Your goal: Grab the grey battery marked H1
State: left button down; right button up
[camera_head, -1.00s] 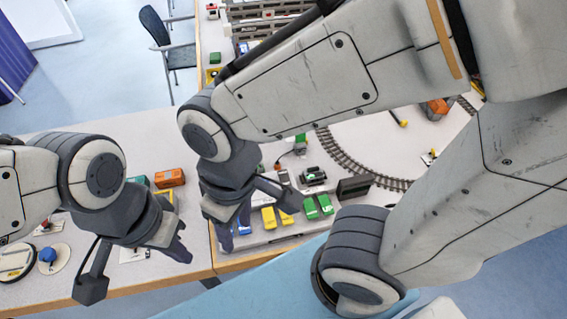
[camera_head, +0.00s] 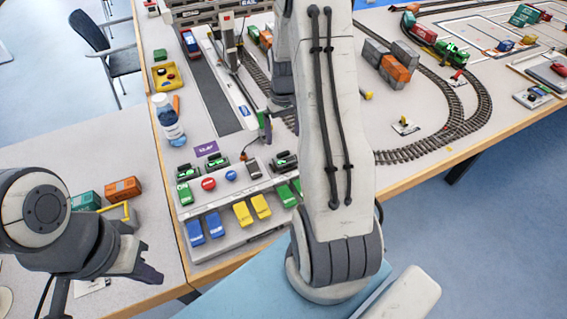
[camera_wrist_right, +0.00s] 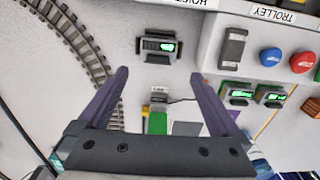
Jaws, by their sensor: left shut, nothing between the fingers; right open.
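I cannot read an H1 mark in any view and cannot pick out the grey battery with certainty. In the right wrist view, a small pale-labelled piece (camera_wrist_right: 158,88) and a green block (camera_wrist_right: 157,122) lie between my fingers as seen there; I cannot tell whether they touch. A dark grey device with a green display (camera_wrist_right: 158,46) lies beyond the fingertips. My right gripper (camera_wrist_right: 158,75) is open, with nothing clearly held; in the head view it is mostly hidden by my arm. My left gripper (camera_head: 152,274) is shut and empty at lower left.
A control panel holds a grey slider (camera_wrist_right: 233,48), a blue button (camera_wrist_right: 270,57) and a red button (camera_wrist_right: 302,62). Blue, yellow and green blocks line its front, including a yellow block (camera_head: 243,213). A water bottle (camera_head: 168,120) stands behind. Curved track (camera_head: 455,120) runs at right.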

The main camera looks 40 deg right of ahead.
send_over(284, 158)
jog(key=f, duration=0.5)
jog(key=shift+s+d+f, duration=0.1)
jog(key=shift+d+f, duration=0.1)
jog(key=shift+f, duration=0.05)
notch_tip(284, 158, down, 4)
jog(key=shift+a+f+p, duration=0.1)
jog(key=shift+a+p, duration=0.05)
jog(key=shift+p, duration=0.7)
jog(key=shift+f, duration=0.5)
jog(key=c, duration=1.3)
